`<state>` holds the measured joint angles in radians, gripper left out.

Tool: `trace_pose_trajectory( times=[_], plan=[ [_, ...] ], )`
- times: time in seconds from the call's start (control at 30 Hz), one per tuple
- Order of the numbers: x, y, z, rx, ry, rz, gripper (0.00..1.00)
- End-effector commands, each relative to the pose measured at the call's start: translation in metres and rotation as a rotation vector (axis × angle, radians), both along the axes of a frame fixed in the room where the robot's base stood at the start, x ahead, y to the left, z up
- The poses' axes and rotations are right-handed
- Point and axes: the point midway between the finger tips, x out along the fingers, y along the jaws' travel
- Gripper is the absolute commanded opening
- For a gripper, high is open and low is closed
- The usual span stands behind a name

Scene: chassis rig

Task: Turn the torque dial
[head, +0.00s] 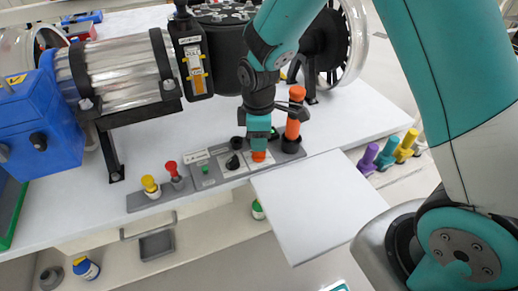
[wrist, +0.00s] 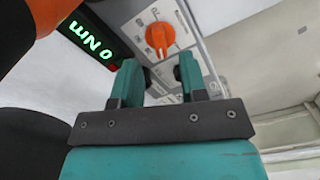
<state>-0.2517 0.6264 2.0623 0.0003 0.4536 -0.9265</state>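The torque dial is an orange pointed knob (wrist: 160,38) on a pale panel with printed marks in the wrist view. In the head view its orange part (head: 259,156) shows just under my gripper. A black display (wrist: 88,40) beside the dial reads "0 Nm" in green. My gripper (wrist: 158,72) is open, its two dark-padded teal fingers apart with nothing between them. In the wrist view the dial lies beyond the fingertips, and the fingers seem not to touch it. In the head view my gripper (head: 258,140) points down over the dial and partly hides the panel.
An orange and black upright handle (head: 294,112) stands close to the right of my gripper. A black knob (head: 233,162) and red and yellow buttons (head: 151,186) lie to the left. A silver cylinder (head: 125,75) and blue box (head: 45,125) stand behind. A white board (head: 318,205) juts out at front.

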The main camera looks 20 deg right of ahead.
Motion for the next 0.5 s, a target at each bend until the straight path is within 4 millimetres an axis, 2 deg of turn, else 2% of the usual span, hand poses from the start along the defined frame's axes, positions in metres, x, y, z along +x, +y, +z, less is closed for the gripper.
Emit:
trace_pose_trajectory(
  times=[0.03, 0.2, 0.5],
  plan=[
    [-0.001, 0.0, -0.011, -0.001, 0.004, 0.0, 0.4],
    [0.0, 0.0, -0.033, 0.0, 0.002, 0.0, 0.4],
    [0.0, 0.0, -0.042, 0.001, -0.001, 0.0, 0.4]
  ],
)
